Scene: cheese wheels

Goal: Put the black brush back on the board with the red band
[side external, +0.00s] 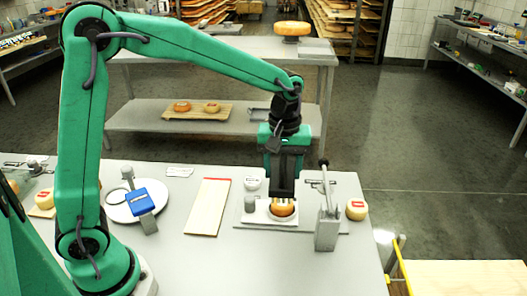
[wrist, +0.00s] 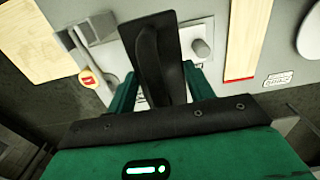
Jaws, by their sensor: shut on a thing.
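My gripper (side external: 284,176) is shut on the black brush (wrist: 155,50), which sits between its green fingers in the wrist view. In the side view the dark brush (side external: 282,190) points down right over a small orange cheese wheel (side external: 283,208) on a pale holder. I cannot tell whether the brush touches the cheese. The pale board with the red band (side external: 208,210) lies flat on the table to the left of my gripper, with its band at the far end and its top bare. It also shows at the right of the wrist view (wrist: 246,40).
A grey upright post with a lever (side external: 327,225) stands close to the right of my gripper. A small labelled cheese (side external: 356,209) is beyond it. Left of the board are a blue-topped object (side external: 141,200) and a white disc (side external: 118,212). The grey tabletop in front is clear.

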